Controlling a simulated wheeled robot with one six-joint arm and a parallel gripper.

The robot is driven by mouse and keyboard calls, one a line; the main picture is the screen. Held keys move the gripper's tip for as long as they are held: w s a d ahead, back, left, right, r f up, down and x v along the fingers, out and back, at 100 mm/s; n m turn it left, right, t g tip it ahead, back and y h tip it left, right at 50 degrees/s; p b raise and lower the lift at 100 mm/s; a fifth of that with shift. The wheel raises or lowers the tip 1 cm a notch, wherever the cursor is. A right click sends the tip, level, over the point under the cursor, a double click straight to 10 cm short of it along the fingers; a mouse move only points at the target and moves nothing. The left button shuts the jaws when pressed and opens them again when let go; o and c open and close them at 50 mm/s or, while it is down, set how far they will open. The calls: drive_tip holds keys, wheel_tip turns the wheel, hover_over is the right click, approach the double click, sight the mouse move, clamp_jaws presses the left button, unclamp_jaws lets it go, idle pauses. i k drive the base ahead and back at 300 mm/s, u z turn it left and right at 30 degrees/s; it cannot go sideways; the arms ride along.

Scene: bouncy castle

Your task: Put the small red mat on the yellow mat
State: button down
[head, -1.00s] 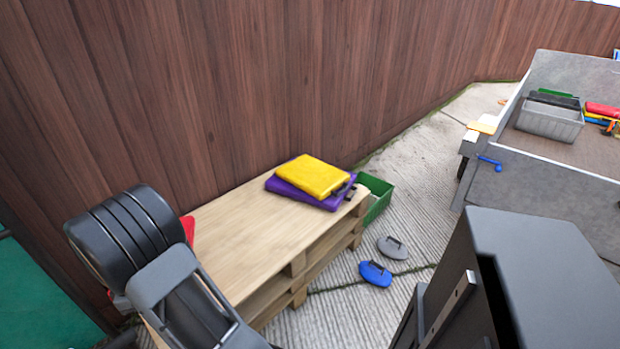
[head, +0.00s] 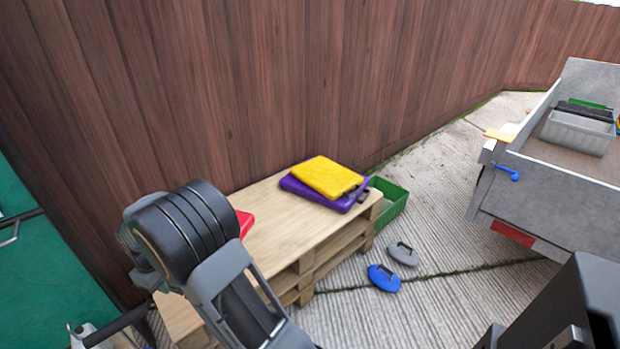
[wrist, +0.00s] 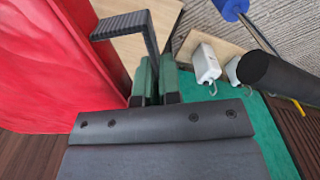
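The small red mat (wrist: 55,65) fills the left of the wrist view, tilted on edge. Its dark handle (wrist: 122,25) runs between the green fingertips of my gripper (wrist: 155,82), which look shut on it. In the head view only a red corner of the small red mat (head: 245,222) shows beside my arm, over the pallet top; the gripper is hidden behind the arm there. The yellow mat (head: 325,175) lies flat on a purple mat (head: 348,204) at the far end of the wooden pallet stack (head: 285,235).
A wooden fence rises behind the pallets. A green crate (head: 393,205) stands past their far end. A blue pad (head: 383,278) and a grey pad (head: 402,253) lie on the concrete. A trailer (head: 550,190) with a grey bin (head: 578,131) is at the right. The pallet top before the mats is bare.

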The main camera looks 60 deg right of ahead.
sight(328, 176)
drive_tip(key=z, duration=0.8)
drive_tip(key=k, duration=1.05)
drive_tip(key=z, duration=1.35)
drive_tip(key=i, duration=1.5)
drive_tip(key=u, duration=0.9)
drive_tip(key=i, duration=0.6)
drive_tip(key=u, duration=0.5)
